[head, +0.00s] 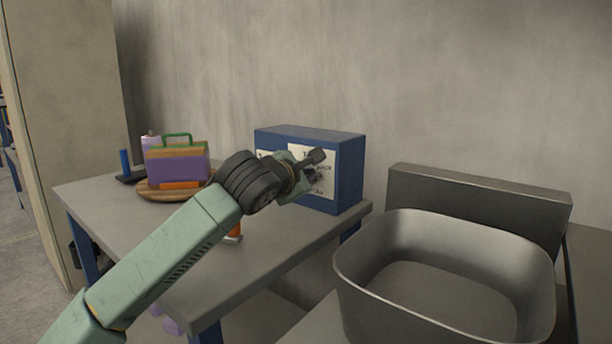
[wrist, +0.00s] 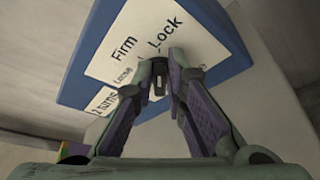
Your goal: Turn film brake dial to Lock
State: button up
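A blue box (head: 349,172) stands at the right end of the table, with white labels on its front. In the wrist view, the label (wrist: 124,74) reads "Firm", "Lock" and, partly hidden, "Loose" and "2 turns". A small dark piece (wrist: 158,86), which looks like the film brake dial, shows between my fingertips. "Lock" is printed just above it, to the right. My gripper (head: 316,165) is in front of the box's right part; it also shows in the wrist view (wrist: 160,68). Its fingers converge at the dial, but I cannot tell whether they press on it. The dial's pointer is unclear.
A wooden round board (head: 147,190) holds a purple and orange bag-like item (head: 178,166) on the table's left. A blue upright piece (head: 125,163) stands beside it. A large grey bin (head: 350,285) is at the right. The table's front middle (head: 270,245) is mostly clear.

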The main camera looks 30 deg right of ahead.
jog(key=o, duration=0.4)
jog(key=v, duration=1.2)
jog(key=shift+r, duration=0.1)
